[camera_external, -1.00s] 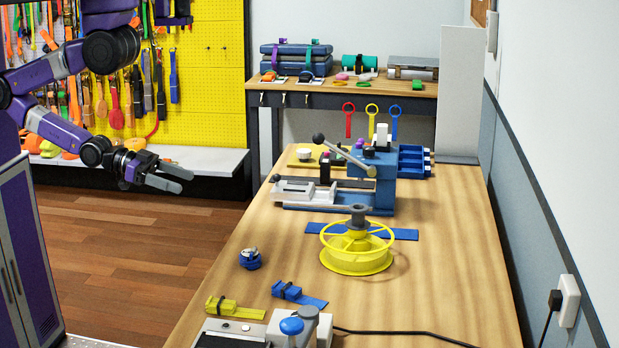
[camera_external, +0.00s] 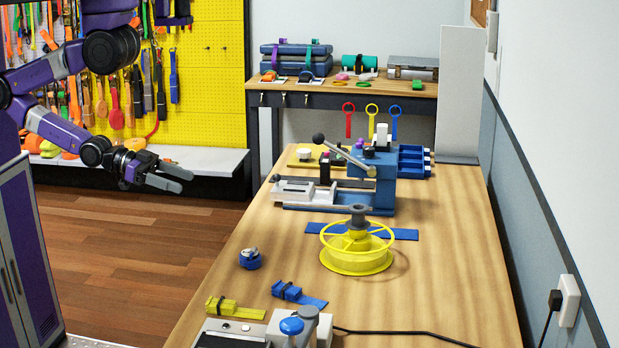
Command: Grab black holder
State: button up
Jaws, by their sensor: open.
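I cannot tell for sure which thing is the black holder. A small dark upright block (camera_external: 325,174) stands at the left side of the blue bench press (camera_external: 372,180) on the wooden table. My gripper (camera_external: 173,178) is open and empty. It is held in the air left of the table's left edge, pointing right, apart from everything on the table.
The wooden table (camera_external: 440,270) also bears a yellow reel (camera_external: 357,262), a small blue roll (camera_external: 250,259), yellow (camera_external: 234,309) and blue (camera_external: 290,292) buckled straps and a grey device (camera_external: 315,325). A shelf table (camera_external: 420,88) stands behind. Floor (camera_external: 120,250) is clear below my gripper.

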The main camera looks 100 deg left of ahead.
jog(key=shift+c, duration=0.8)
